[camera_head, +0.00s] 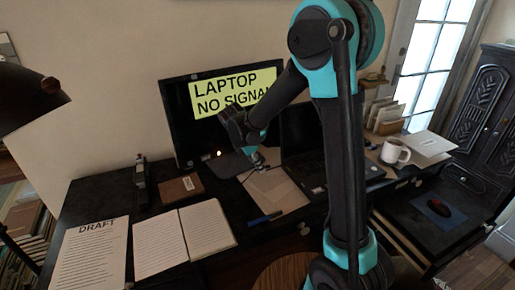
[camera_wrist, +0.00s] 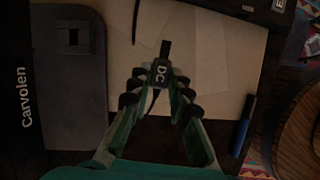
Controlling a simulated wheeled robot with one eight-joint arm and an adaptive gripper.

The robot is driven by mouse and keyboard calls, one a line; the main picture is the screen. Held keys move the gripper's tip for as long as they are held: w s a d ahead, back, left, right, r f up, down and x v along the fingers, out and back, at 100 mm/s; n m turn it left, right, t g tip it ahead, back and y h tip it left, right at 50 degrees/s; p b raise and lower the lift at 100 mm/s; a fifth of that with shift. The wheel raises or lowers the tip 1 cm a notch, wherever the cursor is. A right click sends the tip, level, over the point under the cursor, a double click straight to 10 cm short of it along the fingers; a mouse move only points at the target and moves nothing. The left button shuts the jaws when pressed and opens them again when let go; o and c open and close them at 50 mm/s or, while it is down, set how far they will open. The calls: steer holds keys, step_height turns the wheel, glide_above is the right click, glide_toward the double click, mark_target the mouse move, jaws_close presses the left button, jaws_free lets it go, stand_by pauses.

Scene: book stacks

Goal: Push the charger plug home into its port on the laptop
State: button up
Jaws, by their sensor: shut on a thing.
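The charger plug (camera_wrist: 161,73) is a small black block marked DC with a dark tip pointing up in the wrist view. My gripper (camera_wrist: 160,80) is shut on it, one finger on each side; it also shows in the head view (camera_head: 252,160), over papers left of the laptop. The laptop (camera_head: 303,170) stands open on the desk, partly hidden behind my arm. A dark edge of it (camera_wrist: 243,9) shows at the top right of the wrist view, apart from the plug. I cannot make out the port in either view.
A monitor (camera_head: 180,115) reading LAPTOP NO SIGNAL stands behind; its grey base (camera_wrist: 68,95) is left of my gripper. Pale papers (camera_wrist: 215,60) lie below the plug. A blue pen (camera_wrist: 243,125) lies to the right. A white mug (camera_head: 395,152) stands farther right.

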steer(key=f, duration=0.5)
steer(key=shift+s+d, duration=0.2)
steer(key=shift+d, duration=0.2)
steer(key=shift+w+d, duration=0.1)
steer(key=shift+d, duration=0.05)
steer(key=shift+w+d, duration=0.4)
steer(key=shift+d, duration=0.4)
steer(key=shift+w+d, duration=0.35)
steer(key=shift+d, duration=0.5)
steer(key=shift+w+d, duration=0.4)
steer(key=shift+d, duration=0.4)
steer(key=shift+w+d, duration=0.35)
steer(key=shift+d, duration=0.4)
steer(key=shift+w+d, duration=0.3)
steer(key=shift+d, duration=0.45)
steer(key=o, duration=0.9)
steer(key=shift+o, duration=0.2)
steer(key=shift+r, duration=0.1)
step_height(320, 180, up, 11)
glide_above(261, 182)
steer(key=w+d, duration=0.2)
steer(key=d, duration=0.2)
steer(key=shift+s, duration=0.1)
